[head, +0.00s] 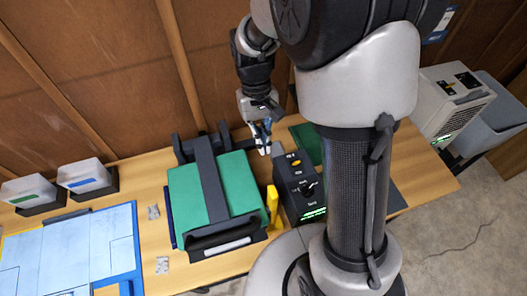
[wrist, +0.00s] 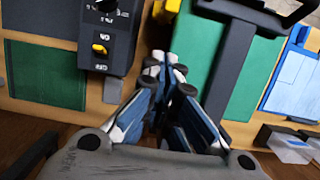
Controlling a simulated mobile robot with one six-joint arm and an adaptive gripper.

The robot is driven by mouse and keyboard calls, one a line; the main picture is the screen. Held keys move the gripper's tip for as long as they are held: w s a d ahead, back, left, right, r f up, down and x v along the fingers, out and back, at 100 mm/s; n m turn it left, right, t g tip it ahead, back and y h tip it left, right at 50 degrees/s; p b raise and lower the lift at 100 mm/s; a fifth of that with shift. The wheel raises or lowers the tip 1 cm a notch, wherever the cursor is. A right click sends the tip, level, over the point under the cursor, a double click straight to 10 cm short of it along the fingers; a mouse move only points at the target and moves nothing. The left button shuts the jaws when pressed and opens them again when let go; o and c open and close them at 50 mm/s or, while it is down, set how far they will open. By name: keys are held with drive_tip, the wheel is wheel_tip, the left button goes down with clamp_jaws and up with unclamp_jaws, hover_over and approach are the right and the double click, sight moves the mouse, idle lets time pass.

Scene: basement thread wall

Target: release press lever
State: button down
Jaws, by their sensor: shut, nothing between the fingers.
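The press has a green top (head: 185,205) with a dark lever bar (head: 211,185) running across it, ending in a dark handle (head: 222,234) at the front edge. In the wrist view the lever bar (wrist: 228,65) and part of the handle (wrist: 268,12) show at the upper right. The bar appears to lie down over the green top. My gripper (head: 265,146) is shut and empty, above the table between the press and a black control box. In the wrist view my gripper's fingertips (wrist: 163,64) are together, left of the lever bar and apart from it.
The black control box (head: 293,172) with a knob and yellow switch stands close right of the press. A yellow object (head: 272,204) sits between them. A blue-edged board (head: 75,245) and two small bins (head: 83,176) lie left. A wooden wall closes the back.

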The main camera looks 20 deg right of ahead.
drive_tip(key=shift+s, duration=0.1)
drive_tip(key=shift+f, duration=0.1)
drive_tip(key=s+f+b, duration=0.2)
drive_tip(key=s+f, duration=0.4)
drive_tip(key=f, duration=0.3)
drive_tip(key=shift+s+f, duration=0.15)
drive_tip(key=shift+f, duration=0.15)
